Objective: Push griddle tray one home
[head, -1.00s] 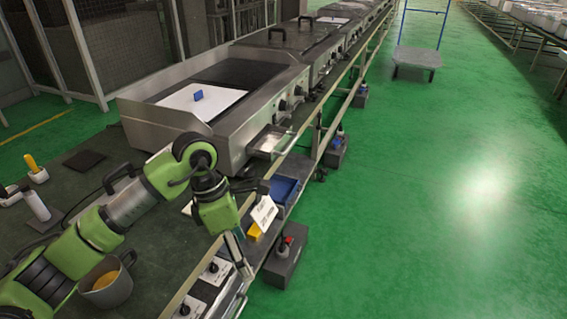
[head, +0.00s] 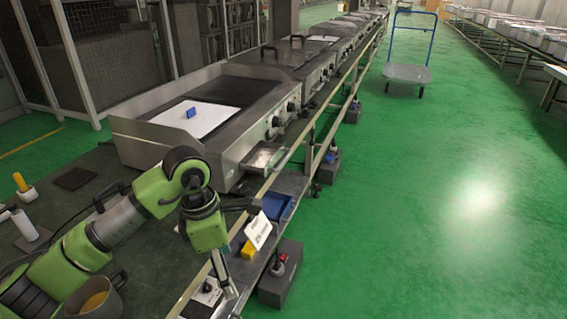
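The griddle (head: 222,105) is a steel unit with knobs along its front; a white sheet with a small blue block lies on its dark top. Its tray (head: 263,157), a small shallow metal drawer, sticks out from the front panel, over the bench edge. My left arm comes in from the left and bends down in front of the griddle, nearer to me than the tray. Dark parts at its wrist, seemingly my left gripper (head: 240,204), sit below the tray and apart from it in the picture. Its fingers are unclear. My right gripper is not in view.
A white card (head: 258,230), a yellow block (head: 248,250) and a blue bin (head: 277,206) are at the bench edge. More griddles line the bench behind. The green floor on the right is open, with a trolley (head: 407,73) far off.

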